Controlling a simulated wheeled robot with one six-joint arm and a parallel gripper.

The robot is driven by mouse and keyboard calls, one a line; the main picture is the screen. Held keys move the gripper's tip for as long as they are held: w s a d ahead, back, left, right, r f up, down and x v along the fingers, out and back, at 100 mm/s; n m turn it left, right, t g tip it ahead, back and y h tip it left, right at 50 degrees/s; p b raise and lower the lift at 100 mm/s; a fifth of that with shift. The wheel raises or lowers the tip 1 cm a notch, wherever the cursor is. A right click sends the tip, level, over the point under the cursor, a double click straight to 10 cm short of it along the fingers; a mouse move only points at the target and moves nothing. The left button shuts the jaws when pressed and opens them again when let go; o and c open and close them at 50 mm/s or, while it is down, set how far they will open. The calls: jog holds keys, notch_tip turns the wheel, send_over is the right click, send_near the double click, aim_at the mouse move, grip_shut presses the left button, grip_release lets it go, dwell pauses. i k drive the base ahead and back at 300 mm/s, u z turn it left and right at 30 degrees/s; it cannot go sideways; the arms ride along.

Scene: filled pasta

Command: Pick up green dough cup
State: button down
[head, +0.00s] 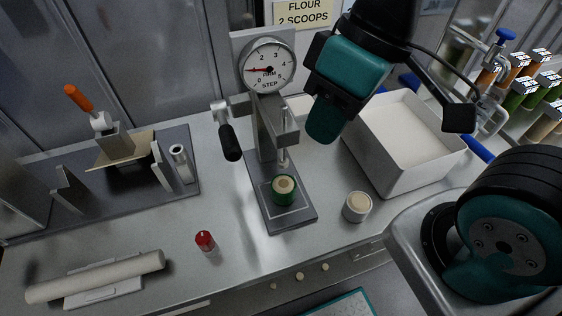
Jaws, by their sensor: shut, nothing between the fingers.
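The green dough cup (284,192) stands upright on the dark base plate of the press (292,222), under its plunger. Pale dough shows inside its green rim, with a darker ring in its middle. Nothing of mine touches the cup. The teal and black links of my arm hang above and behind it, to the upper right. I cannot make out my gripper's fingers in this view.
A white cup with dough (356,209) stands right of the press. The press's handle (229,143) juts left. A white bin (404,172) stands behind right.

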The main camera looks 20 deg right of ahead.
aim_at(283, 186)
jog(key=z, duration=3.2)
jog(key=k, duration=1.3)
jog(key=u, duration=2)
